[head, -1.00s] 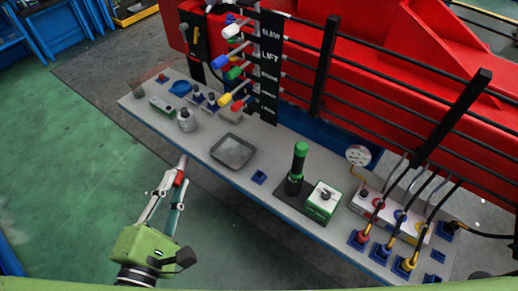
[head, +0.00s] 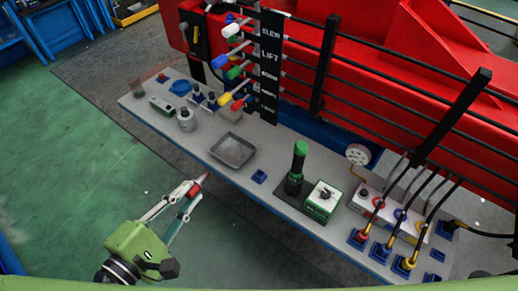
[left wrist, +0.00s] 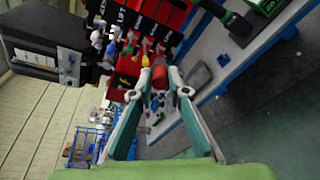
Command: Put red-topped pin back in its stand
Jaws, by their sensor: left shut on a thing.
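My left gripper (head: 189,191) is shut on the red-topped pin (head: 200,181), which sticks out tilted at its fingertips, off the front edge of the bench. In the left wrist view the pin's red part (left wrist: 159,77) shows between the fingertips (left wrist: 163,90). A small blue stand (head: 259,177) sits empty on the bench, right of the grey tray, apart from the gripper. I cannot tell for sure that it is this pin's stand. My right gripper is not in view.
The grey bench (head: 208,152) carries a metal tray (head: 233,150), a black and green torch (head: 297,168), a green-and-white box (head: 322,201) and a grey bottle (head: 187,119). Cabled plugs stand at the right. Coloured levers (head: 233,72) rise behind. The floor left of the bench is clear.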

